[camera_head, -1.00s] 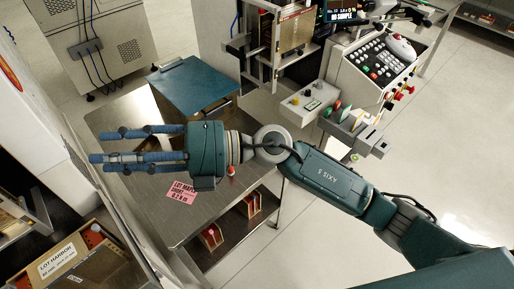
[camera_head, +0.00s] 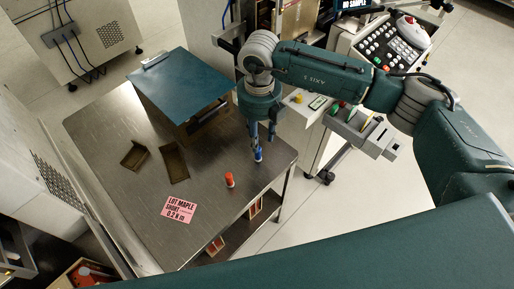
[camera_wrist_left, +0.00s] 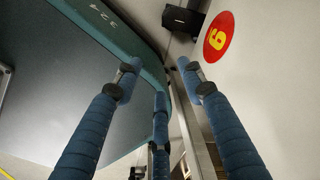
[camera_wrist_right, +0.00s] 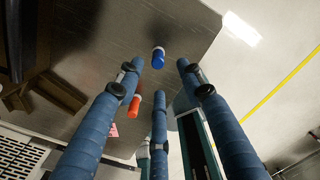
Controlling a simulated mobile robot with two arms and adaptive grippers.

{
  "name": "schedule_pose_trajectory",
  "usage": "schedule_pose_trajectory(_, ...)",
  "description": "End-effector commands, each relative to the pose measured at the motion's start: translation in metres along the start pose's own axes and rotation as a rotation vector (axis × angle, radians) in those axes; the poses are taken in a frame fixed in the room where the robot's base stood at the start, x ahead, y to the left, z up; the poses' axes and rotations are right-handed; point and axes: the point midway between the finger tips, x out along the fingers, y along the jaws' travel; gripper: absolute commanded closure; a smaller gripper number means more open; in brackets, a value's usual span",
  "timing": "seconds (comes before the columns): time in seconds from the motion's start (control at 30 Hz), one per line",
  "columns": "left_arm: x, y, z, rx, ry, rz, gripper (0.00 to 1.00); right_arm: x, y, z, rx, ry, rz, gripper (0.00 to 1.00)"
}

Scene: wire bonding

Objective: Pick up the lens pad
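No thing is marked as the lens pad, and I cannot tell which one it is. A small blue cylinder with a pale end (camera_wrist_right: 158,60) stands near the table's right edge; its lower part shows in the head view (camera_head: 258,156). A similar orange cylinder (camera_head: 229,180) stands in front of it to the left. My right gripper (camera_head: 263,136) points down at the blue cylinder. Its fingers are spread and empty in the right wrist view (camera_wrist_right: 160,78), with the blue cylinder beyond the tips. My left gripper (camera_wrist_left: 158,82) is spread and empty, outside the head view.
A steel table (camera_head: 110,115) carries a teal-topped box (camera_head: 180,78) at the back, two brown open holders (camera_head: 174,162) and a pink lot card (camera_head: 179,210). A control console (camera_head: 385,50) stands right of the table. The table's front right is clear.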

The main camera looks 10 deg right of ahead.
Motion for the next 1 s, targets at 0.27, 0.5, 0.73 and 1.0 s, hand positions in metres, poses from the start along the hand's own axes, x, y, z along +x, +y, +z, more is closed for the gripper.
schedule_pose_trajectory(0.27,-0.006,0.002,0.03,0.0,-0.041,0.003,0.6,0.028,0.001,0.0,-0.002,0.0,0.002,0.62)
schedule_pose_trajectory(0.5,-0.016,-0.002,0.0,0.0,-0.001,-0.002,0.6,0.061,0.002,-0.002,-0.001,0.004,0.001,0.62)
schedule_pose_trajectory(0.73,-0.017,-0.003,-0.007,0.0,0.009,-0.003,0.6,0.079,0.003,-0.001,-0.002,-0.001,0.004,0.62)
schedule_pose_trajectory(1.0,-0.017,-0.001,0.006,0.0,-0.01,0.0,0.6,0.079,0.003,0.0,-0.002,-0.001,0.003,0.82)
